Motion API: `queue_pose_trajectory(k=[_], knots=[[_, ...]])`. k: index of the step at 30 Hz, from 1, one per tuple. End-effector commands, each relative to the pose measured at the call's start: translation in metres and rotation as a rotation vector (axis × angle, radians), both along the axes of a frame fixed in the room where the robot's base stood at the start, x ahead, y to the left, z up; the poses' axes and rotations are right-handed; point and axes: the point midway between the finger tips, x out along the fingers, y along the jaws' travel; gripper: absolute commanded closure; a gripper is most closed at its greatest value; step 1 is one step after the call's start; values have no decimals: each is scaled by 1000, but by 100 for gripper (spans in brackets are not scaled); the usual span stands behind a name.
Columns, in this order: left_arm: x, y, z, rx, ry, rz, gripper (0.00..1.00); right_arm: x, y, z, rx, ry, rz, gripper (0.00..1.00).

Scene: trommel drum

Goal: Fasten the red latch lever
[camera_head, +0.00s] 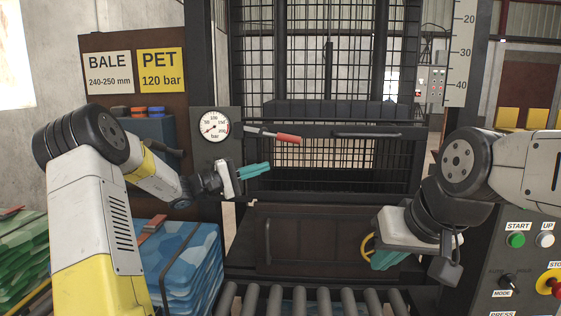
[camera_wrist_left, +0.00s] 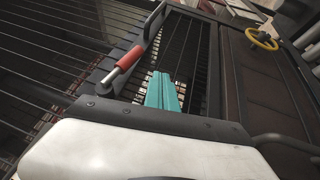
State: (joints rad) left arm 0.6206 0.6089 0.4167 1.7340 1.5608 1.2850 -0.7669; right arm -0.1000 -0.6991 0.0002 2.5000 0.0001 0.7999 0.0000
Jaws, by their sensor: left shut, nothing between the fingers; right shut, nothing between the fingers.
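The red latch lever (camera_head: 287,138) has a grey arm and a red grip. In the head view it points right from beside the gauge panel, tilted slightly downward, in front of the mesh gate (camera_head: 340,157). The lever also shows in the left wrist view (camera_wrist_left: 131,58), ahead and to the left of my fingers. My left gripper (camera_head: 268,169) has teal fingers, shut and empty, a little below and left of the red grip, apart from it. The fingers also show in the left wrist view (camera_wrist_left: 162,92). My right gripper (camera_head: 385,261) is shut and empty at the lower right, partly hidden by its wrist.
A pressure gauge (camera_head: 214,126) sits left of the lever. A dark bar handle (camera_head: 366,134) crosses the gate to the right. Below are a brown lower door (camera_head: 310,240) and rollers (camera_head: 320,300). A control panel (camera_head: 520,270) stands at right; blue bales (camera_head: 180,260) at left.

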Motion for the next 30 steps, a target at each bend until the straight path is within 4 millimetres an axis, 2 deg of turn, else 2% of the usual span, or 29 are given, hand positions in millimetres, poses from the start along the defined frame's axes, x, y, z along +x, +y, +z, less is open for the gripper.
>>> queue_pose_trajectory(k=[3, 7, 20, 23, 25, 29, 30], knots=[[-9, 17, -5, 1, 1, 1, 100, 0, 0, 0, 0, -1, 0, 100], [-15, 28, -8, 0, 1, 1, 100, 0, 0, 0, 0, -1, 0, 100], [-18, 31, -8, 3, 1, -3, 100, 0, 0, 0, 0, -1, 0, 100], [-27, 18, -6, 45, 9, -33, 100, 0, 0, 0, 0, -1, 0, 100], [-44, -3, -5, 118, 30, -82, 100, 0, 0, 0, 0, -1, 0, 100], [-98, -49, -9, 344, 83, -198, 100, 0, 0, 0, 0, -1, 0, 100], [-118, -60, -12, 427, 99, -230, 100, 0, 0, 0, 0, -1, 0, 100]])
